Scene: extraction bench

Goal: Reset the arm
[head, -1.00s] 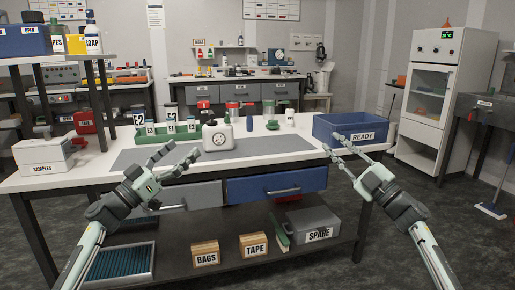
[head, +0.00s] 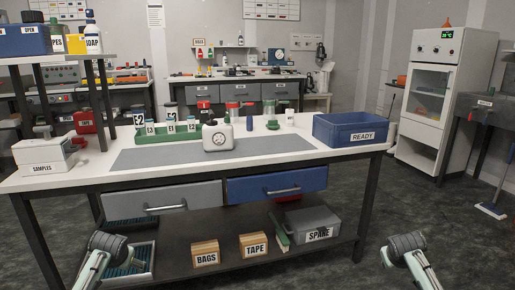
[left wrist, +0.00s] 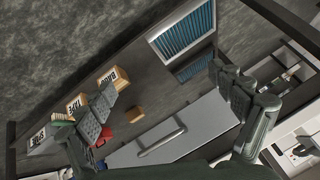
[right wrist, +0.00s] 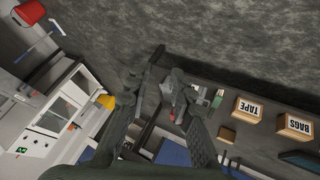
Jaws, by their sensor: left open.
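In the head view only my two forearm ends show at the bottom corners, and both grippers are below the picture. In the left wrist view my left gripper (left wrist: 165,100) is open and empty, its fingers wide apart in front of the bench's grey drawer (left wrist: 170,142). In the right wrist view my right gripper (right wrist: 168,68) has its fingers a narrow gap apart. It holds nothing that I can see. The bench (head: 341,152) stands ahead, with both grippers low at its front side.
The grey drawer and the blue drawer (head: 277,184) look shut. The shelf below holds a grey SPARE case (head: 309,226) and boxes.

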